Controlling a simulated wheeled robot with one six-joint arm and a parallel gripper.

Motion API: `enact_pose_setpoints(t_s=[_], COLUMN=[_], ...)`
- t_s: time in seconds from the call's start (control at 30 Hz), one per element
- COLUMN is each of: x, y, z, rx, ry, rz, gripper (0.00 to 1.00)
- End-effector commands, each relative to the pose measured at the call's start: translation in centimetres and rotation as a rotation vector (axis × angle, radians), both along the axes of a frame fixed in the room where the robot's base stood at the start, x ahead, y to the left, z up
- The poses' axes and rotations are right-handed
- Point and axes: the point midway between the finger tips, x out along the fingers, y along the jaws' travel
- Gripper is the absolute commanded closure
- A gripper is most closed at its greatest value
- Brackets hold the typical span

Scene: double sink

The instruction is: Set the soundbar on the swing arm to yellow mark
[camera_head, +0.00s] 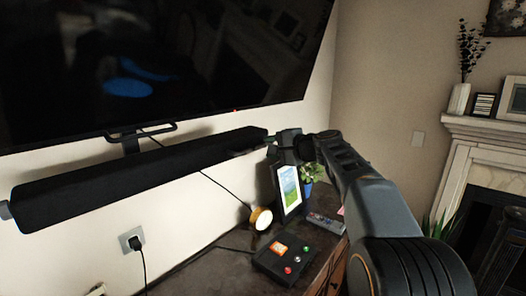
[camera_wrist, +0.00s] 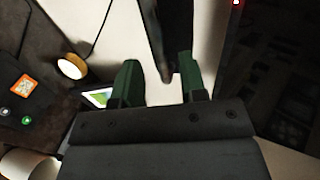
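The soundbar (camera_head: 140,175) is a long black bar below the television, reaching from the left edge towards my gripper. A dark bracket (camera_head: 140,130), perhaps the swing arm, shows above it at the wall. My gripper (camera_head: 264,146) is at the soundbar's right end. In the wrist view, the green-dark fingers of my gripper (camera_wrist: 159,78) are apart, with the narrow end of the soundbar (camera_wrist: 168,40) between them. I cannot make out a yellow mark.
The television (camera_head: 160,60) hangs above. A cable runs down the wall.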

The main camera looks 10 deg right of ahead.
Motion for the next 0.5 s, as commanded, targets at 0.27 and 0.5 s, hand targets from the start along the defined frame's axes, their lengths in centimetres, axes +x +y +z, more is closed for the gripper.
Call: enact_pose_setpoints(t_s=[0.27, 0.5], x=[-4.2, -6.3], y=[-3.5, -5.0], z=[0.9, 1.6], rx=[-0.001, -0.001], ry=[-0.002, -0.001], rz=[-0.003, 0.0], gripper=[0.61, 0.61])
